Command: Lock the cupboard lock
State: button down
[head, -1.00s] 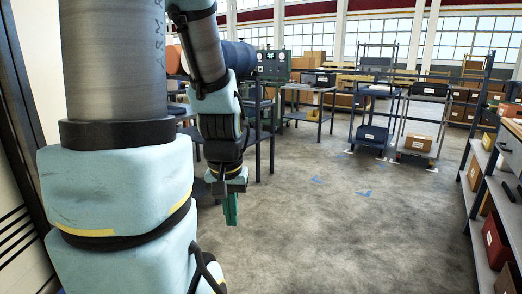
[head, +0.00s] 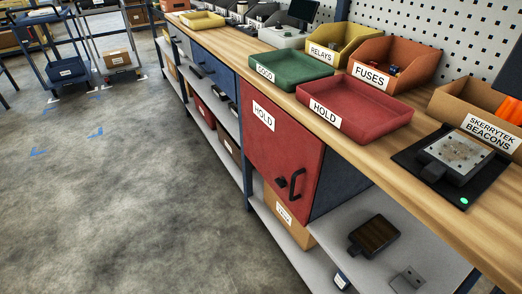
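A red cupboard door (head: 278,135) labelled HOLD is under the workbench, to the right of the middle in the head view. It appears closed against its blue cupboard body (head: 340,180). A black bar handle (head: 297,183) is near its lower right corner. A small black fitting (head: 281,182), possibly the lock, is just left of the handle. I cannot tell from here which way the lock is turned. A blue cupboard door (head: 212,75) with dark fittings is farther along the bench.
The wooden benchtop (head: 345,135) bears a green GOOD tray (head: 290,70), a red HOLD tray (head: 355,105) and several bins. A lower shelf (head: 385,235) holds a dark device (head: 374,235). Grey floor (head: 130,200) left of the bench is clear.

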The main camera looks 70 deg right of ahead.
aim_at(282, 182)
jog(key=i+z, duration=0.15)
jog(key=z, duration=0.2)
jog(key=i+l+z, duration=0.1)
jog(key=z, duration=0.25)
jog(key=i+z, duration=0.15)
jog(key=z, duration=0.25)
